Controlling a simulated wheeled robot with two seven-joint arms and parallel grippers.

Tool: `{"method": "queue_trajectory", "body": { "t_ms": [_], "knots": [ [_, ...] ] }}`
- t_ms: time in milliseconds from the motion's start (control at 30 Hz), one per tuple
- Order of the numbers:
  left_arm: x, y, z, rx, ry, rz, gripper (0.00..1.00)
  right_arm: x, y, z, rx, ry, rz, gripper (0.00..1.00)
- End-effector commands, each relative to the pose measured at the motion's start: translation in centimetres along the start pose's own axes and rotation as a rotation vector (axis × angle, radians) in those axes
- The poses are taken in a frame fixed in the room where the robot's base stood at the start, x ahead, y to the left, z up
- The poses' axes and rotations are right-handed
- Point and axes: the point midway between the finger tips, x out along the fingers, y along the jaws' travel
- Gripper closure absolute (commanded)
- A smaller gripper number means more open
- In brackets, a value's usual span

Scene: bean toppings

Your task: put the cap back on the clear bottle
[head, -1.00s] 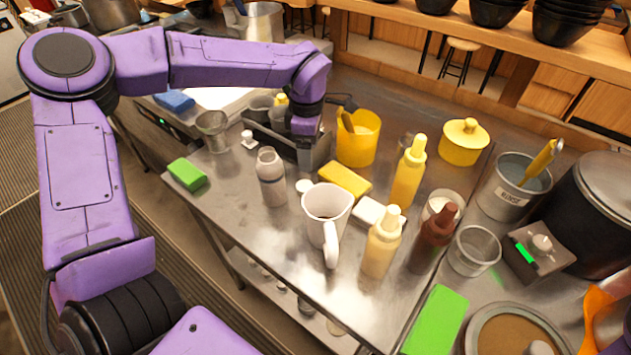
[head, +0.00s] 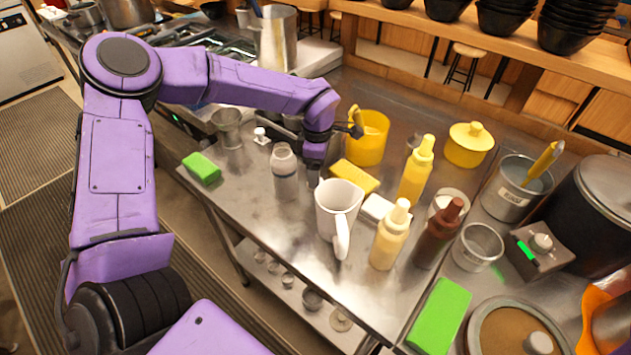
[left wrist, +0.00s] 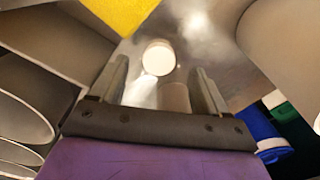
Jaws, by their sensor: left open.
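The clear bottle (head: 284,162) stands upright and uncapped on the steel table, just left of my left gripper in the head view. A round white cap (left wrist: 158,57) lies on the table in the left wrist view, straight ahead between the fingertips. In the head view it is mostly hidden by the gripper. My left gripper (head: 313,176) points down, low over the table, between the bottle and the white pitcher. Its two fingers are apart, with nothing gripped, in the left wrist view (left wrist: 161,68). My right gripper is not in view.
A white pitcher (head: 338,205) stands close to the right of the gripper. A yellow sponge (head: 354,177) and yellow tub (head: 369,140) are behind it. Squeeze bottles (head: 389,238) stand further right. A green sponge (head: 202,168) lies at the left table edge.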

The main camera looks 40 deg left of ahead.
Motion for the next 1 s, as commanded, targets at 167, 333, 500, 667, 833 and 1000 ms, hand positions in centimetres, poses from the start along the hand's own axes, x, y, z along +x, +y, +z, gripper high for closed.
{"method": "queue_trajectory", "body": {
  "t_ms": [167,333,500,667,833,1000],
  "knots": [
    [2.8,0.1,-0.2,0.0,0.003,-0.003,0.24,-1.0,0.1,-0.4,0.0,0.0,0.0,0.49],
    [3.7,0.1,-0.1,0.0,0.0,-0.001,0.24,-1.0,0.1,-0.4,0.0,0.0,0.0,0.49],
    [3.7,0.1,-0.1,0.0,0.0,0.0,0.24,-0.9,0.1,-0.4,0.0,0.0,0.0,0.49],
    [3.7,0.1,-0.2,0.0,0.0,0.0,0.44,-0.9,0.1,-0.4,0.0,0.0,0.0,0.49],
    [3.7,0.1,-0.2,0.0,0.0,0.0,0.83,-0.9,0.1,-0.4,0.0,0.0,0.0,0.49],
    [3.7,0.1,-0.2,0.0,0.0,0.0,0.83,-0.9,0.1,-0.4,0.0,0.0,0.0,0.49]
  ]
}}
